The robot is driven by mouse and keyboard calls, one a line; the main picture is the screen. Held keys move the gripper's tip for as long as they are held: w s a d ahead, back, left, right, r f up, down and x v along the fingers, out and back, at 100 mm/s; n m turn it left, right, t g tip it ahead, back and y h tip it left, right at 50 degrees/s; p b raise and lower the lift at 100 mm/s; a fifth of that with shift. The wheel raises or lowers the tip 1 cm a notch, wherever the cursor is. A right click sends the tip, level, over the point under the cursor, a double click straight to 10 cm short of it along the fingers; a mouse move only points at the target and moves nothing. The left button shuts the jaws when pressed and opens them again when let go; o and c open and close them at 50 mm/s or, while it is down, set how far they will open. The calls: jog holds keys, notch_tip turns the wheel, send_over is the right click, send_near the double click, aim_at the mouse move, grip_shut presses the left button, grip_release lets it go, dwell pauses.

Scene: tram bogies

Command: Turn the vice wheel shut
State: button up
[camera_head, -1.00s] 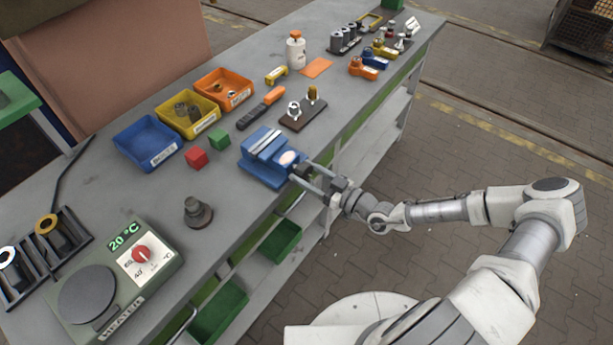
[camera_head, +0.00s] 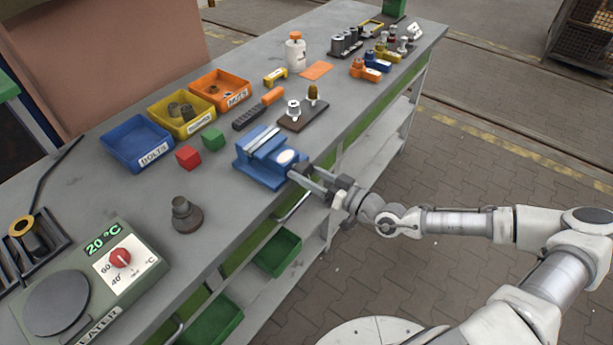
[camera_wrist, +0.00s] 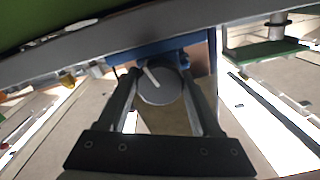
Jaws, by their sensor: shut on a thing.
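The blue vice (camera_head: 264,158) stands at the front edge of the grey bench, with a pale oval patch on its top. Its wheel shows in the wrist view as a round grey disc (camera_wrist: 161,90) with a white line slanting up to the left, just in front of the vice's blue body (camera_wrist: 150,52). My gripper (camera_head: 301,175) reaches in from the right at the vice's front. In the wrist view its two fingers lie on either side of the wheel, shut on it. In the head view the wheel is mostly hidden by the fingers.
A red cube (camera_head: 188,157) and a green cube (camera_head: 213,138) lie left of the vice. A dark stand with two fittings (camera_head: 304,114) is behind it. A heater (camera_head: 85,285) stands at the near left. Green bins (camera_head: 277,252) sit below the bench edge.

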jog(key=shift+w+r, duration=0.1)
jog(key=shift+r, duration=0.1)
jog(key=o, duration=1.4)
jog(key=shift+f, duration=0.1)
jog(key=shift+d+f, duration=0.1)
jog(key=shift+f, duration=0.05)
jog(key=shift+s+d+f+b, duration=0.15)
jog(key=shift+s+d+b, duration=0.25)
jog(key=shift+b, duration=0.5)
jog(key=shift+b+v, duration=0.95)
jog(key=shift+b, duration=0.25)
jog(key=shift+s+d+b, duration=0.35)
jog(key=shift+d+b, duration=0.1)
jog(key=shift+b, duration=0.65)
jog(key=b, duration=0.6)
send_near(308, 174)
jog(key=v, duration=0.7)
